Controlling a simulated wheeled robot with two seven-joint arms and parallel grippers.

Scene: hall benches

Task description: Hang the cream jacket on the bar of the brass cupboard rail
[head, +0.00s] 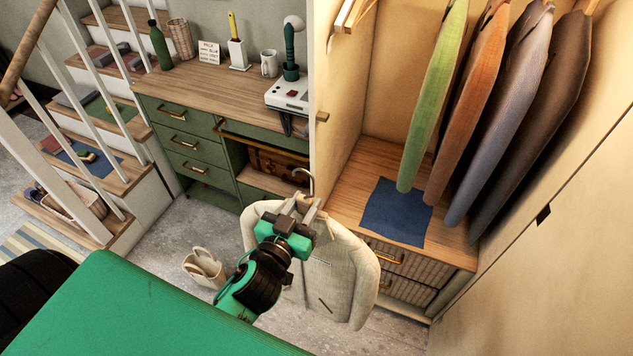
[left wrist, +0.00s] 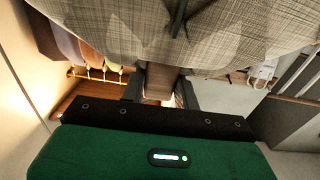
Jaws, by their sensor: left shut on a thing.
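The cream jacket (head: 338,275) hangs on a hanger in front of the open cupboard, clear of the floor. My left gripper (head: 308,204) is shut on the hanger at the jacket's collar, with the metal hook (head: 306,176) standing up above the fingers. In the left wrist view the jacket (left wrist: 235,30) fills the top, and the gripper (left wrist: 160,95) shows below it. The brass rail (left wrist: 98,77) shows there at the left with several garments on it, the picture being upside down. In the head view the rail's bar is mostly out of frame. My right gripper is not in view.
Green, orange, grey and dark garments (head: 505,110) hang at the cupboard's right. Room left of them is free above a blue cloth (head: 396,212). The cupboard's side panel edge (head: 322,90) stands near the hook. A green dresser (head: 190,140) is at the left; a bag (head: 204,268) lies on the floor.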

